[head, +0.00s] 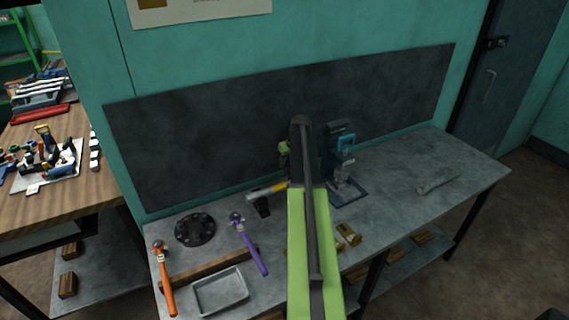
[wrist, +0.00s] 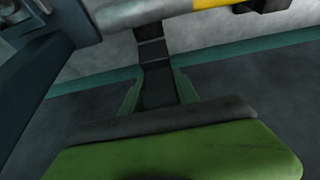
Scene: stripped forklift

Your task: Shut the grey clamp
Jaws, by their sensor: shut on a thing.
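The grey clamp (head: 347,188) stands upright on the bench, with a flat base plate, a dark upright and a blue part near its top. In the wrist view, a green and grey finger of my gripper (wrist: 175,150) fills the bottom. Dark parts of the clamp (wrist: 35,60) show at the left. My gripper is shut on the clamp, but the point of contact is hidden.
A dark back panel (head: 200,140) rises behind. The bench is mostly clear at right.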

